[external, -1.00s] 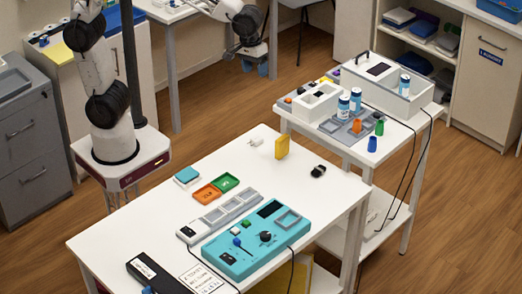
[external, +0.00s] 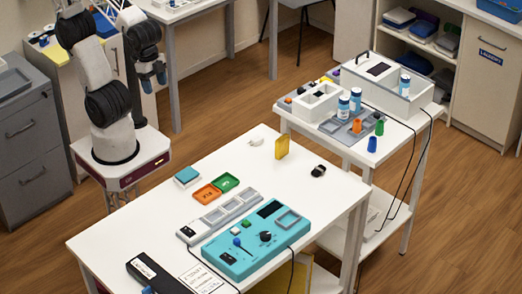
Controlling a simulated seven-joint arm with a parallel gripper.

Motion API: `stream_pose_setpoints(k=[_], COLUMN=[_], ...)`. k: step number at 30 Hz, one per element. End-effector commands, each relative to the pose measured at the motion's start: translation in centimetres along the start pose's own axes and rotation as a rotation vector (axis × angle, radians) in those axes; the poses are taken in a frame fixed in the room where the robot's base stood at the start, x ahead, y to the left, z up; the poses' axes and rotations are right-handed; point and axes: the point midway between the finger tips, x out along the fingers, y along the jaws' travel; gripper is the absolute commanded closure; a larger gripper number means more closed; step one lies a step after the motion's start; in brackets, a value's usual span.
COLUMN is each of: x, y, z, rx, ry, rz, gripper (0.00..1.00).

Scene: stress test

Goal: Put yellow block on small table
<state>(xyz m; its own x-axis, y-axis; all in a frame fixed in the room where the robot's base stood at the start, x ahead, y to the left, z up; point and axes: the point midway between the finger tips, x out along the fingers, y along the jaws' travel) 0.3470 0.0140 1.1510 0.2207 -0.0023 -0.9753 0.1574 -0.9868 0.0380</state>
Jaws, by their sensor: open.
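The yellow block (external: 282,148) stands upright near the far edge of the large white table (external: 310,215). My gripper (external: 154,80) is open and empty, its blue fingertips pointing down, up and left of the block and well apart from it. The smaller white table (external: 398,143) stands at the right beyond the large one and holds equipment. Nothing hides the block.
A small white item (external: 256,142) lies left of the block and a black one (external: 319,171) lies right of it. A teal device (external: 250,240) and coloured trays (external: 207,194) occupy the front. A white box device (external: 385,87), bottles and coloured pieces crowd the smaller table.

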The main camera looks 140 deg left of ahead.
Motion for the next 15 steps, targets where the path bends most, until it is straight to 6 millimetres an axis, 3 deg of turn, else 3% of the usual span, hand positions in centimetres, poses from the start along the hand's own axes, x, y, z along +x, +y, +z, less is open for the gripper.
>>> stream_pose_setpoints(k=[3, 6, 15], x=[0.2, 0.4, 0.5], y=[0.8, 1.1, 1.3], z=[2.2, 3.1, 3.6], rx=[0.106, 0.158, 0.184], ry=[0.006, 0.008, 0.009], rz=[0.006, 0.008, 0.009], gripper=[0.37, 0.37, 0.37])
